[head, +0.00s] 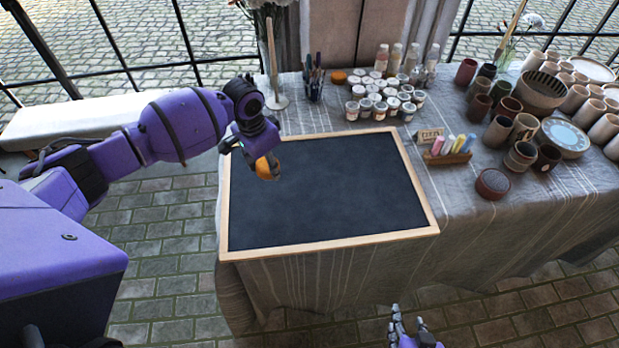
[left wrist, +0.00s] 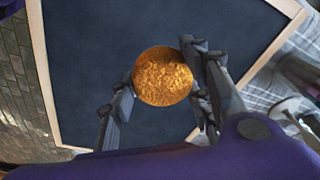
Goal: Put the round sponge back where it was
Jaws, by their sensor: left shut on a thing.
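The round orange sponge (head: 263,168) is held in my left gripper (head: 266,163), above the left part of the dark, wood-framed board (head: 340,195). In the left wrist view the sponge (left wrist: 163,77) sits between the two fingers of the gripper (left wrist: 162,88), with the board (left wrist: 85,60) behind it. The fingers hide part of the sponge's sides. My right gripper (head: 409,325) is at the bottom edge of the head view, in front of the table, with its fingers apart and nothing between them.
Behind the board are paint jars (head: 380,95), an orange round thing (head: 339,77), a brush cup (head: 314,85) and a stand (head: 274,75). The board's surface is bare.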

